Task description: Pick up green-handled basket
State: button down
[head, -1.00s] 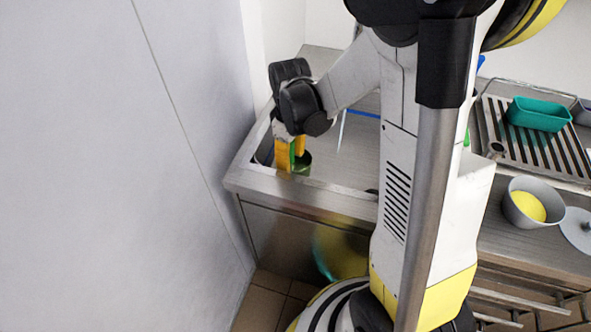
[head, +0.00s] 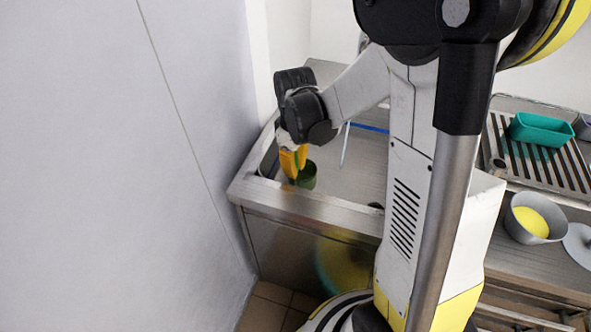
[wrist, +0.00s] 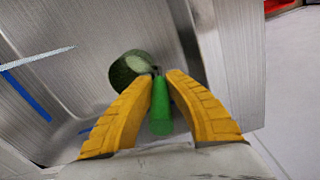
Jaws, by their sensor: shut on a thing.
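The green-handled basket (wrist: 132,67) is a small dark green mesh cup with a bright green handle (wrist: 160,108). It is at the left end of the steel counter, in the sunken basin. In the wrist view, my gripper (wrist: 163,76) has its two yellow fingers on either side of the handle, shut on it. The cup lies just beyond the fingertips. In the head view, my gripper (head: 293,175) points down with the basket (head: 308,176) beside its tips. I cannot tell whether the basket touches the basin floor.
The steel counter (head: 320,205) has a raised front rim near the gripper. A pale wall panel (head: 190,150) is close on the left. A blue strip (wrist: 27,95) and a thin rod (wrist: 40,57) are nearby. A teal tray (head: 542,129) and grey bowl (head: 525,236) stand right.

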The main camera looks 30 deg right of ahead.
jog(key=r, duration=0.1)
jog(key=r+p, duration=0.1)
jog(key=r, duration=0.1)
jog(key=shift+s+d+r+p, duration=0.2)
jog(key=shift+s+d+p, duration=0.05)
jog(key=shift+d+p, duration=0.05)
jog(key=s+d+r+p, duration=0.4)
jog(key=s+d+r, duration=0.3)
jog(key=d, duration=0.1)
jog(key=s+a+r+p, duration=0.1)
jog(key=s+r+p, duration=0.2)
jog(key=r+p, duration=0.4)
jog(key=s+a+r+p, duration=0.1)
jog(key=s+r+p, duration=0.2)
jog(key=r+p, duration=0.4)
jog(key=w+d+f+b, duration=0.1)
jog(key=w+d, duration=0.2)
jog(key=w, duration=0.3)
jog(key=w+d+f+b, duration=0.1)
jog(key=w+d+b, duration=0.1)
jog(key=w, duration=0.4)
jog(key=shift+d+f, duration=0.35)
jog(key=shift+d, duration=0.1)
jog(key=shift+s+d, duration=0.1)
